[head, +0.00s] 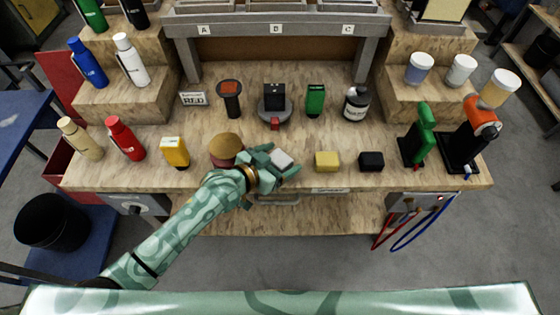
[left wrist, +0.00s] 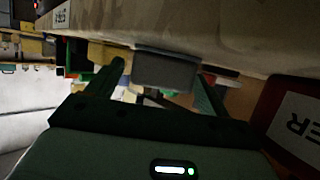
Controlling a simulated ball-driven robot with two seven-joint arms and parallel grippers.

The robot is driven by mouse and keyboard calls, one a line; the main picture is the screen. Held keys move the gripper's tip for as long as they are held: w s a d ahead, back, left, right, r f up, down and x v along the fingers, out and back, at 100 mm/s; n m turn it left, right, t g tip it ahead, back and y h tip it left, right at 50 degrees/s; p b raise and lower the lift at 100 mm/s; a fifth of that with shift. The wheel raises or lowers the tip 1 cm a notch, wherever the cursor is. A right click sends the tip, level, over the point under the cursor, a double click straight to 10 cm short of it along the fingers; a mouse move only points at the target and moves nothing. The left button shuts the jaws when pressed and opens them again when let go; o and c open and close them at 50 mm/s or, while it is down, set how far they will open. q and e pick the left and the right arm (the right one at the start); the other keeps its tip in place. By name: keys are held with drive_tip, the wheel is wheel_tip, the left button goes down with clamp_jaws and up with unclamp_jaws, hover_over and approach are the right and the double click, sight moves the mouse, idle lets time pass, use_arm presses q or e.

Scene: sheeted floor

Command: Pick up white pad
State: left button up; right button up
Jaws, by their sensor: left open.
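The white pad (head: 282,158) lies near the front edge of the wooden bench, in line with a yellow and a black block. My left gripper (head: 278,164) is at the pad, open, with its fingers on either side of it. In the left wrist view the pad shows as a dark grey shaded block (left wrist: 165,68) between the two open fingers (left wrist: 160,85). A gap shows on its left side; the right finger is close to it. Whether either finger touches it I cannot tell. My right gripper is not in view.
A round brown-topped red object (head: 226,148) stands just left of my gripper. A yellow block (head: 327,161) and a black block (head: 371,161) lie to the right. A grey round stand (head: 275,108) is behind. Bare bench shows between them.

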use_arm(q)
drive_tip(key=c, duration=1.1)
drive_tip(key=shift+r, duration=0.15)
drive_tip(key=shift+c, duration=0.2)
